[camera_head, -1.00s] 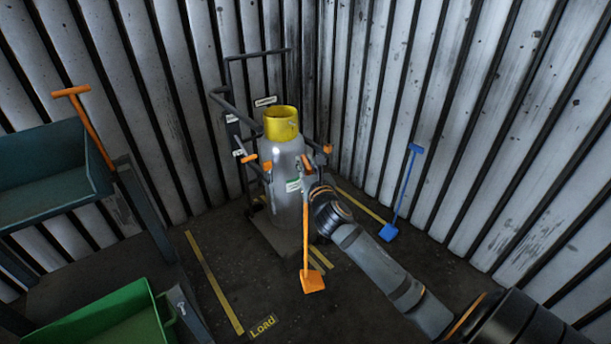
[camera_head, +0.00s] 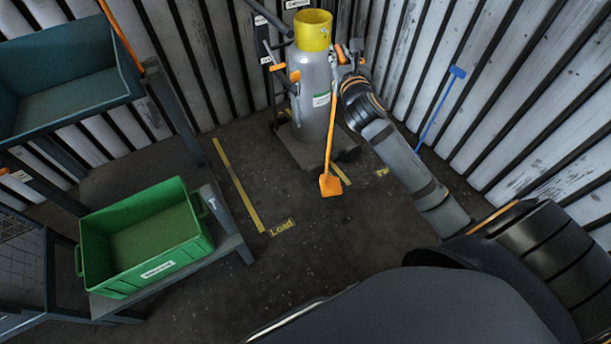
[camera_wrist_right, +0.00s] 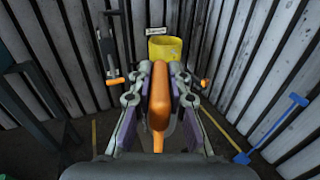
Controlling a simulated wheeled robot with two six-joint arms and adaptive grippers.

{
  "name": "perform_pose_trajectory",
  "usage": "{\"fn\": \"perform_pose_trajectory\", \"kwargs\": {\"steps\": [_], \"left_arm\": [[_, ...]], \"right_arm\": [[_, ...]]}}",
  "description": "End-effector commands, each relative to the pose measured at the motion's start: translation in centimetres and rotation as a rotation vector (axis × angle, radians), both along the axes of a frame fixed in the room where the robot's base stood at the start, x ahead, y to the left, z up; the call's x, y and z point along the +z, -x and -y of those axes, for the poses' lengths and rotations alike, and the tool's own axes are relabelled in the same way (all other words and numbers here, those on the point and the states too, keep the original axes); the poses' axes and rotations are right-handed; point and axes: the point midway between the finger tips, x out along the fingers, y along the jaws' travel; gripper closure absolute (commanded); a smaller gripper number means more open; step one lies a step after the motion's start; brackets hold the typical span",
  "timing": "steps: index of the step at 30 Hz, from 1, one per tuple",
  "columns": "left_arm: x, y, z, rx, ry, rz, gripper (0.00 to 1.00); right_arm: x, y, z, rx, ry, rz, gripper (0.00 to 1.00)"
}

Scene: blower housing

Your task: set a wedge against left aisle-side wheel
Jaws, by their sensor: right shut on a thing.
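My right gripper (camera_head: 343,58) is shut on the orange grip (camera_wrist_right: 158,100) of a long-handled tool. An orange wedge (camera_head: 331,186) is at the lower end of its orange handle (camera_head: 331,120), in front of the cart's base plate (camera_head: 303,150). Whether the wedge touches the floor is unclear. A grey gas cylinder with a yellow collar (camera_head: 313,30) stands upright on the cart, beyond the gripper; the collar also shows in the right wrist view (camera_wrist_right: 165,48). I cannot clearly make out the left aisle-side wheel. My left gripper is out of view.
A blue long-handled tool (camera_head: 440,110) leans on the right wall; its blue wedge end shows in the right wrist view (camera_wrist_right: 242,158). A green bin (camera_head: 150,270) on a stand and a teal bin (camera_head: 128,82) are at left. Floor around the yellow line (camera_head: 237,185) is clear.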

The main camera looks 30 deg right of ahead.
Motion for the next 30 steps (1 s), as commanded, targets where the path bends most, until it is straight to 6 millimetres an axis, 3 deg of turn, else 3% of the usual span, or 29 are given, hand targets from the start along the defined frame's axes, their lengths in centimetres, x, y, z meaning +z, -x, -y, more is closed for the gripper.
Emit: {"fn": "perform_pose_trajectory", "kwargs": {"steps": [17,23,30], "left_arm": [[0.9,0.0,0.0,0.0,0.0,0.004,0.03],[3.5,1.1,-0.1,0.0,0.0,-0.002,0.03],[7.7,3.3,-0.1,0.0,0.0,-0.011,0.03]], "right_arm": [[0.0,0.1,-0.7,0.017,0.0,-0.004,1.0],[-1.3,0.7,-3.5,0.09,-0.002,-0.027,1.0],[-3.1,3.4,-9.0,0.2,-0.006,-0.039,1.0]]}}
